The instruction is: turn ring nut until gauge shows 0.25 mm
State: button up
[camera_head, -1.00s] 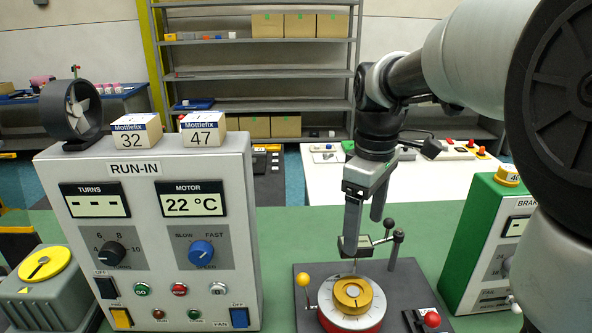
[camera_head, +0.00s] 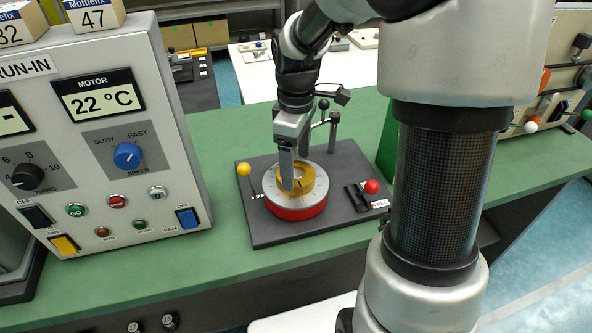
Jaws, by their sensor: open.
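The gold ring nut (camera_head: 307,183) sits on top of a grey graduated disc (camera_head: 312,201) with a red base, on a dark plate (camera_head: 262,232). My gripper (camera_head: 287,183) points straight down at the nut's left side. It is open, and its near finger covers part of the nut. The far finger is mostly hidden, and I cannot tell whether either finger touches the nut. A post with a clamp arm (camera_head: 333,132) stands behind the disc. I can make out no gauge face or reading.
A yellow ball knob (camera_head: 244,169) is left of the disc. A red ball lever (camera_head: 371,187) is at its right. The run-in panel (camera_head: 120,130) stands at the left. My arm covers much of the right. Green bench (camera_head: 225,125) is clear behind the plate.

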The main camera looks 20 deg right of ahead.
aim_at(296, 177)
jog(key=shift+f, duration=1.2)
jog(key=c, duration=0.8)
